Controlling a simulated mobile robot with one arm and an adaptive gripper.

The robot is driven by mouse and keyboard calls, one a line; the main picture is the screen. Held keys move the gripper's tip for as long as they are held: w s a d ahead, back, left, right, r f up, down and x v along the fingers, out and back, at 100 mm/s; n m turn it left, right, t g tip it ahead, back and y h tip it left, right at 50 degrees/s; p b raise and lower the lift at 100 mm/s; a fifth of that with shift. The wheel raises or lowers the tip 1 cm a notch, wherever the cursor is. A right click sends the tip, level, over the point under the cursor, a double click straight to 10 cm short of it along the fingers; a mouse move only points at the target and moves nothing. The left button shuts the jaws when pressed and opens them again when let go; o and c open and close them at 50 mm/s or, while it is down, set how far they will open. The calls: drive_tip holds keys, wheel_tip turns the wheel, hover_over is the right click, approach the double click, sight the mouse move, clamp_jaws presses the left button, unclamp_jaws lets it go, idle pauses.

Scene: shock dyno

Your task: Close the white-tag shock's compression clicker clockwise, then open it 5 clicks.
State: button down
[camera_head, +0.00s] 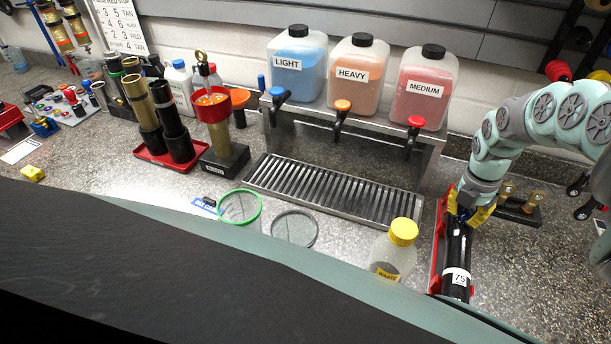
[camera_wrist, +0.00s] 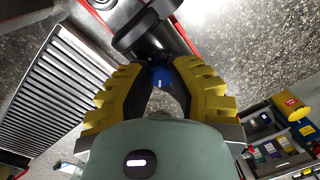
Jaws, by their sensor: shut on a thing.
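The shock (camera_head: 458,250) with a black body and a white tag (camera_head: 456,278) reading 79 lies in a red cradle (camera_head: 437,250) at the right of the head view. My gripper (camera_head: 466,212) is at its far end, its yellow fingers pointing at that end. In the wrist view, my gripper (camera_wrist: 160,75) is closed around a small blue clicker knob (camera_wrist: 160,77) with a white mark on its face. The dark shock end (camera_wrist: 148,28) shows just beyond the fingertips. The fingers hide the knob's sides.
A waste bottle (camera_head: 390,258) with a yellow cap stands left of the shock. Behind are a drip tray (camera_head: 335,190) and fluid jugs (camera_head: 297,62) with taps. Brass-ended parts (camera_head: 520,205) lie right of my gripper. Green (camera_head: 240,207) and grey rings lie at the front.

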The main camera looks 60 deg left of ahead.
drive_tip(key=shift+n, duration=0.9)
drive_tip(key=c, duration=0.8)
unclamp_jaws()
